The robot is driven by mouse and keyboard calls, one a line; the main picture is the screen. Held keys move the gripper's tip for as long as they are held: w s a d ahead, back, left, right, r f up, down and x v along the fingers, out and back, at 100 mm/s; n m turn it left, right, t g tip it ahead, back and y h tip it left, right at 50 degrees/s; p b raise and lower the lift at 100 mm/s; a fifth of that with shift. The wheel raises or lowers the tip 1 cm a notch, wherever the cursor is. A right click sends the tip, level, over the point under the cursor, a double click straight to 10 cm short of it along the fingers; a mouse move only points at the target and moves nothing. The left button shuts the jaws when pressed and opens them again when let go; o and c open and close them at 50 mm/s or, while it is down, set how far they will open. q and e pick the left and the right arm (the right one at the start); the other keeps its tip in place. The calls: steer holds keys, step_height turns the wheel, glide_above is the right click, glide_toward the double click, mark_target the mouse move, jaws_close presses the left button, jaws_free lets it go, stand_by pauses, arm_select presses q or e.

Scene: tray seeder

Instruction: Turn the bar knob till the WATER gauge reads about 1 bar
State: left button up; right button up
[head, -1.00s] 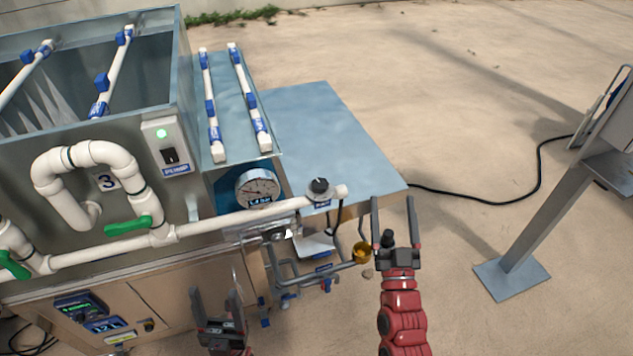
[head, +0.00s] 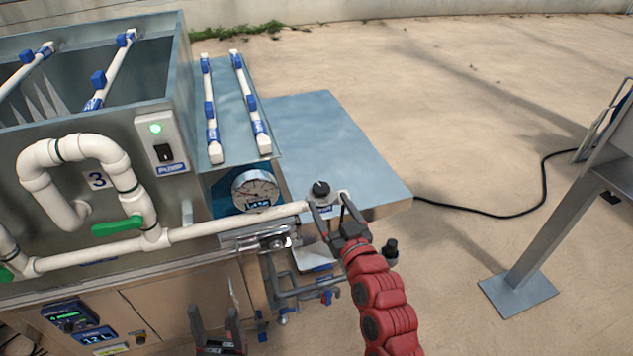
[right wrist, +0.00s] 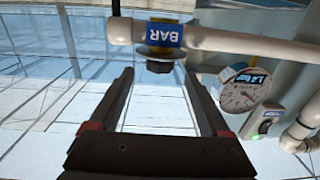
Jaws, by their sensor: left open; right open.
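The dark bar knob (head: 320,188) stands on the right end of the white pipe (head: 240,221). In the right wrist view the dark knob (right wrist: 159,66) shows by the blue-and-yellow BAR label (right wrist: 165,34), beyond and between my fingertips. The round WATER gauge (head: 254,187) is left of the knob; its needle and blue readout are too small to read surely. The gauge also shows in the right wrist view (right wrist: 243,95). My right gripper (head: 331,202) is open and empty, just short of the knob. My left gripper (head: 216,308) is open and empty, low before the cabinet.
The pump switch box (head: 161,144) and green valve handles (head: 117,227) are on the left. A flat metal table (head: 335,140) lies behind the knob.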

mark_target(314, 185)
steer(key=p+x, duration=0.1)
steer(key=x, duration=0.8)
steer(key=shift+w+p, duration=0.1)
steer(key=shift+p, duration=0.3)
jaws_close()
steer(key=n+y+b, duration=0.1)
steer(key=b, duration=0.4)
steer(key=f+n+g+y+b, duration=0.1)
steer(key=y+b, duration=0.1)
steer(key=b, duration=0.4)
steer(key=shift+a+f+g, duration=0.15)
steer(key=shift+a+g, duration=0.05)
steer(key=shift+g, duration=0.1)
steer(key=shift+s+a+r+n+g+y+b, duration=0.2)
steer(key=shift+n+g+y+b, duration=0.7)
steer(key=shift+b, duration=1.3)
steer(key=shift+s+a+r+n+g+y+b, duration=0.2)
steer(key=shift+n+g+y+b, duration=0.65)
steer(key=shift+b, duration=1.35)
steer(key=shift+s+a+r+n+g+y+b, duration=0.2)
steer(key=shift+n+g+y+b, duration=0.7)
steer(key=shift+b, duration=1.3)
